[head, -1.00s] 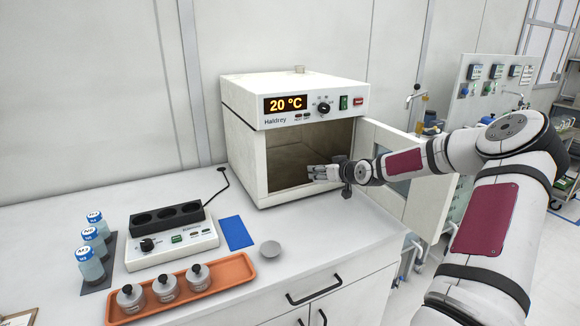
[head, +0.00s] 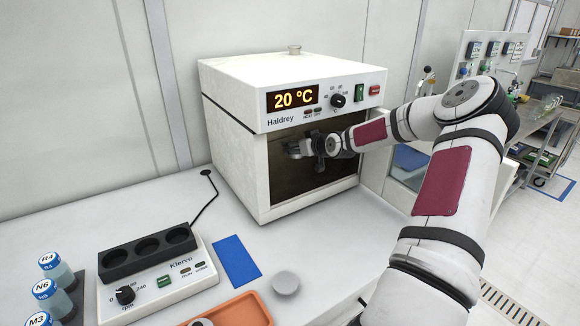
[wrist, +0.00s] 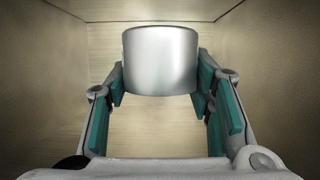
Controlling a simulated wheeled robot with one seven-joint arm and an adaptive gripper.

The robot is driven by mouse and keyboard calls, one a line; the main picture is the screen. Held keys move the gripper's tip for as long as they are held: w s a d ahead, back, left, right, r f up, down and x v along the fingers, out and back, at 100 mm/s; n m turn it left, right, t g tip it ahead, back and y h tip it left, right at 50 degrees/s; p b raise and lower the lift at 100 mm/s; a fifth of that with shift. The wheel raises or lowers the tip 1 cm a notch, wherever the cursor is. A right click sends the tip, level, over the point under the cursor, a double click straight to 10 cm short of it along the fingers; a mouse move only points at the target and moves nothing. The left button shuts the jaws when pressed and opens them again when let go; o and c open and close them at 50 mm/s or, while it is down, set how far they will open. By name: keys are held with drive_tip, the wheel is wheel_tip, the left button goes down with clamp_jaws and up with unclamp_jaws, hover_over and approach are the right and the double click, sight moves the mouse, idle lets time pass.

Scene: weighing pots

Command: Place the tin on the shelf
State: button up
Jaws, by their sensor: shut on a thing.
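A silvery, smooth tin (wrist: 160,58) is between the fingers of my gripper (wrist: 158,90) in the wrist view, which is shut on its sides. The tin looks upright. In the head view my gripper (head: 302,150) is at the oven's open front, in the upper part of the chamber; the tin cannot be made out clearly there. The pale chamber interior (wrist: 50,90) surrounds the gripper in the wrist view. I cannot tell a separate shelf from the chamber's inner surfaces, nor how far the tin is above any surface.
The white oven (head: 235,150) reads 20 °C; its door (head: 408,165) stands open at right, beneath my arm. On the bench are a stirrer unit with a black block (head: 150,250), a blue mat (head: 236,260), a small grey dish (head: 286,283), an orange tray (head: 240,312) and blue-capped bottles (head: 58,270).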

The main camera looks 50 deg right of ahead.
wheel_tip(320, 180, down, 9)
drive_tip(key=shift+f, duration=0.1)
idle(0.3)
drive_tip(key=shift+f, duration=0.1)
drive_tip(key=o, duration=1.4)
drive_tip(key=p+v, duration=0.1)
drive_tip(key=v, duration=1.1)
drive_tip(key=shift+s+a, duration=0.1)
